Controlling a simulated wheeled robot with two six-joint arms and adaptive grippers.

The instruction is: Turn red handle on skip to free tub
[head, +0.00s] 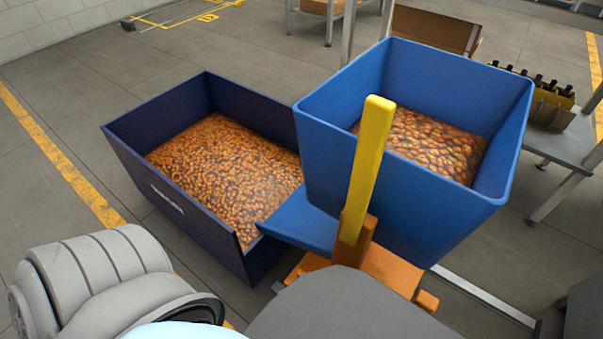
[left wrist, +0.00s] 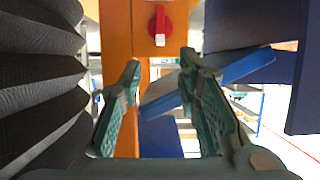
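The red handle (left wrist: 159,26) shows in the left wrist view at the top middle, on an upright orange post of the skip (left wrist: 118,28). My left gripper (left wrist: 160,65) is open and empty, its two green fingers pointing toward the post. The handle appears beyond the fingertips, between them in the picture and apart from them. In the head view the blue tub (head: 435,212), filled with brown-orange contents, sits on the orange skip frame (head: 392,266). The red handle is hidden there. My left gripper is also hidden there, and my right gripper is in neither view.
A yellow bar (head: 367,165) stands upright in front of the tub. A dark blue bin (head: 177,227) with similar contents stands left of the tub, close to its blue lip (head: 302,222). A table with bottles in a yellow carrier (head: 550,95) is at right. Floor at far left is clear.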

